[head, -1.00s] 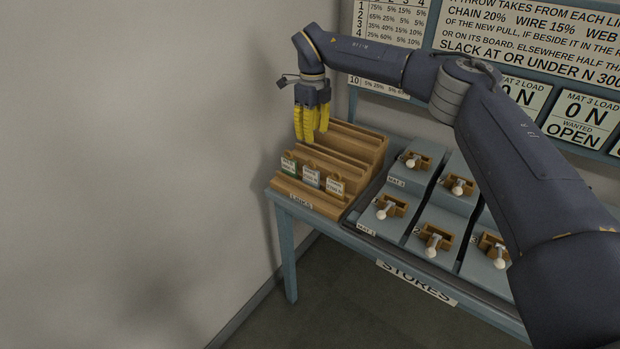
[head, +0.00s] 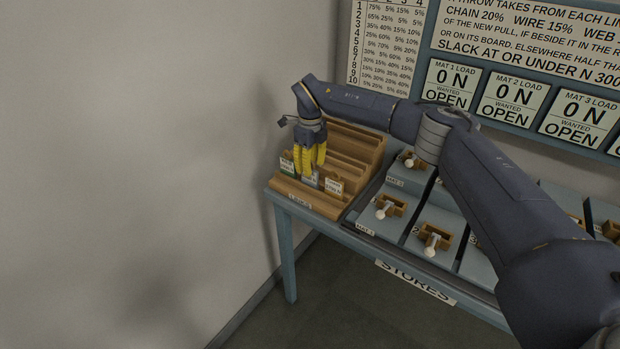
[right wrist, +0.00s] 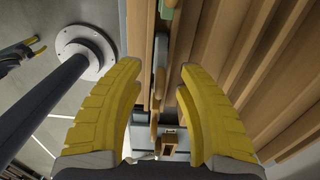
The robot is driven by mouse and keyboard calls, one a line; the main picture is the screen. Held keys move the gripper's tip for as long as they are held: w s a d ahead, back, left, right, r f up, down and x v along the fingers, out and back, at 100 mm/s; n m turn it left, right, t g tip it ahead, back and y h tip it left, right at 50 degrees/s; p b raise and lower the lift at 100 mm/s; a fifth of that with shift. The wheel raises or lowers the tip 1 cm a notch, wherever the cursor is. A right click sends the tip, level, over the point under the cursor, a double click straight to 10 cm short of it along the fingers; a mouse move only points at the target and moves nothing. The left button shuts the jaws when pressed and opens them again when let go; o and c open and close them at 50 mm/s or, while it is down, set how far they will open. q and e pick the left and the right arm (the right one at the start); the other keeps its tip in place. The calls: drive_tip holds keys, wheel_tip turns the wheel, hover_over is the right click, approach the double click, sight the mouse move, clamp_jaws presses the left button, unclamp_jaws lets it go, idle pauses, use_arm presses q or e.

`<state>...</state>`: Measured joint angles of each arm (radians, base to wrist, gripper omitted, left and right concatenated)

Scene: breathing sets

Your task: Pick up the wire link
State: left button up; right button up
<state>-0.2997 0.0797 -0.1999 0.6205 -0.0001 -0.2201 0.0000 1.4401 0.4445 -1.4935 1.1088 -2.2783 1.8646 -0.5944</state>
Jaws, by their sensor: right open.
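The link rack (head: 310,203) is a stepped wooden stand at the left end of the table. Three small tagged links stand in its front row: a green-marked one (head: 287,164), a middle one (head: 312,182) and an orange-marked one (head: 333,187). Their print is too small to read, so I cannot tell which is the wire link. My right gripper (head: 311,168) points down over the middle one and partly hides it. In the right wrist view, its yellow fingers (right wrist: 160,100) are apart, with a thin grey-white link (right wrist: 160,52) seen edge-on beyond the gap. My left gripper (right wrist: 22,52) shows small there.
The rack's higher wooden steps (head: 355,142) rise close behind the right gripper. Grey blocks with wooden holders and white-knobbed pegs (head: 388,207) stand right of the rack. A plain wall (head: 130,150) is at the left. Printed boards (head: 520,60) hang behind the table.

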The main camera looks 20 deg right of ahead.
sight(310, 180)
drive_tip(key=shift+f, duration=1.55)
drive_tip(key=shift+c, duration=0.5)
clamp_jaws()
